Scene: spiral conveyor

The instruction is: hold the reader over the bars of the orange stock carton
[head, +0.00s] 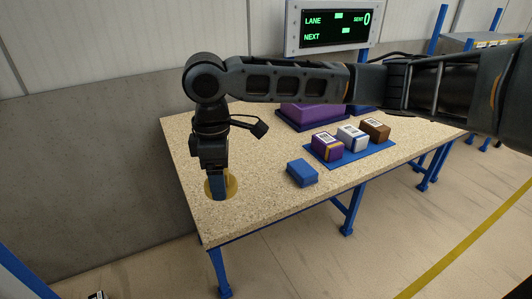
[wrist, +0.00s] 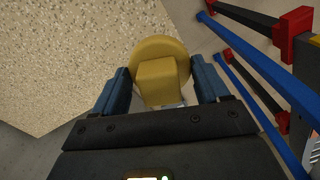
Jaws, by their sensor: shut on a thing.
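My gripper (head: 219,188) points down over the near left end of the table. In the wrist view its blue fingers (wrist: 160,80) are shut on a yellow block joined to a round yellow disc, which I take to be the reader (wrist: 160,48). The disc of this reader (head: 233,186) shows behind the fingers in the head view. I cannot tell whether it touches the tabletop. I see no orange carton in either view.
A blue block (head: 302,172) lies on the speckled table (head: 262,205), nearer me than the mat (head: 361,156). A purple bin (head: 312,117) stands behind, partly hidden by my arm. A lane display (head: 335,27) hangs at the back. The table's left middle is clear.

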